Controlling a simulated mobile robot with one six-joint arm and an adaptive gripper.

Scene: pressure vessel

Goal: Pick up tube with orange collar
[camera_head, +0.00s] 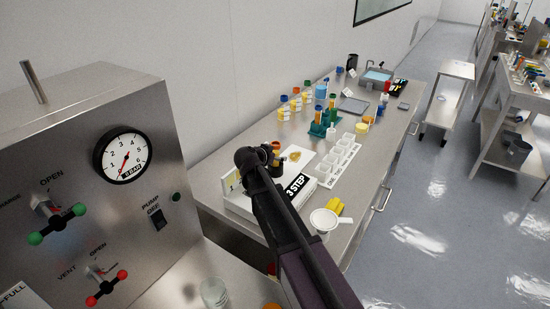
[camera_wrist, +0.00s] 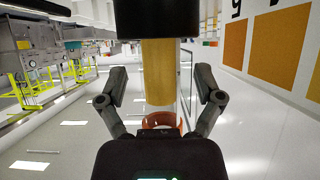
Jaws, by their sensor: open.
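In the wrist view, a tube (camera_wrist: 158,70) with a yellow body and a wide black top stands between the fingers of my gripper (camera_wrist: 161,82). Its orange collar (camera_wrist: 160,119) rings the lower end, partly hidden behind the gripper's body. The two fingers are spread, one on each side of the tube, with a visible gap on both sides. In the head view, my gripper (camera_head: 262,158) is at the far end of my dark arm, over the near end of the steel bench. The arm covers much there, and I cannot make out the tube clearly.
A white tray of cups (camera_head: 340,163), a green rack (camera_head: 322,128) and a white scoop-like dish (camera_head: 324,220) are on the bench (camera_head: 268,132). A steel panel with a gauge (camera_head: 123,155) stands at left.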

